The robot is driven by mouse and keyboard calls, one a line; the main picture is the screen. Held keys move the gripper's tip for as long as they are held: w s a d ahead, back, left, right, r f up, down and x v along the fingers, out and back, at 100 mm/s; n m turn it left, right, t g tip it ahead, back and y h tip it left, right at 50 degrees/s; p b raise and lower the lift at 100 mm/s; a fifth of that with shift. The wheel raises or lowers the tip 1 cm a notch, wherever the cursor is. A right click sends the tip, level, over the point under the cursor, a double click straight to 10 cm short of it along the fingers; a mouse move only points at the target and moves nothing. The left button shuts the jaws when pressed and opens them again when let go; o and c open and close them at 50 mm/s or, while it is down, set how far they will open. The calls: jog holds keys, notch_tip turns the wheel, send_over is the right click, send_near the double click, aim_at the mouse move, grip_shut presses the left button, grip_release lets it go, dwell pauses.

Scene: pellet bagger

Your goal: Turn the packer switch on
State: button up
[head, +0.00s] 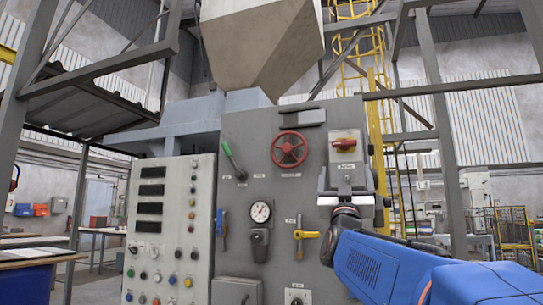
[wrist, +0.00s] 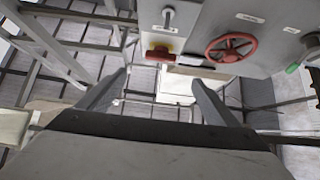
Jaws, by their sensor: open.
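The labels are too small to read, so I cannot tell for sure which control is the packer switch. A small grey toggle on a pale plate (head: 347,178) sits on the tall grey panel, under a red and yellow rotary switch (head: 345,145). The toggle's lever (wrist: 169,18) is at the top of the wrist view, with the rotary switch (wrist: 160,52) below it. My gripper (head: 346,180) is in front of the panel by this plate. Its fingers (wrist: 160,78) are spread apart with nothing between them. I see no clear contact with the toggle.
A red handwheel (head: 289,149) and a green lever (head: 234,162) are left of my gripper. A yellow lever (head: 305,234), a gauge (head: 261,211) and a blue handle (head: 221,223) sit lower. A button console (head: 165,230) stands at left.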

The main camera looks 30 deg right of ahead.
aim_at(344, 145)
jog(key=x, duration=1.5)
jog(key=shift+w+d+r, duration=0.2)
jog(key=shift+r, duration=0.05)
jog(key=c, duration=1.1)
